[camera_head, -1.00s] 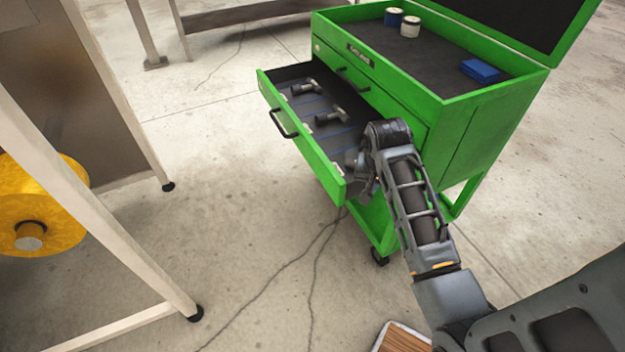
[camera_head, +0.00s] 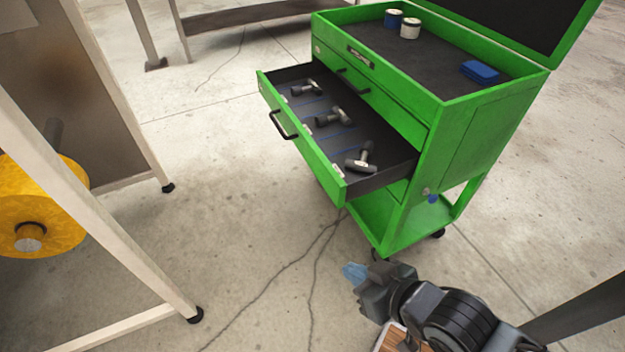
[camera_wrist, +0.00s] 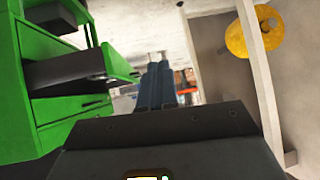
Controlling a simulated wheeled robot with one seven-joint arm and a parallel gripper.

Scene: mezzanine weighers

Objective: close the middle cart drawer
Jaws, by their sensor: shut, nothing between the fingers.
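The green tool cart (camera_head: 468,150) stands at the upper middle of the head view. Its middle drawer (camera_head: 312,148) is pulled far out, with a black bar handle (camera_head: 284,125) on its green front and several hammers (camera_head: 360,158) lying inside. The open drawer also shows at the left of the wrist view (camera_wrist: 75,70). My gripper (camera_head: 352,272) is shut and empty. It is in front of and below the drawer's near corner, apart from it, over the floor. Its blue fingers show in the wrist view (camera_wrist: 155,88).
A white-legged frame (camera_head: 120,215) with a yellow roll (camera_head: 45,215) stands at the left. Cans (camera_head: 410,27) and a blue box (camera_head: 480,71) sit on the cart top under an open lid (camera_head: 520,22).

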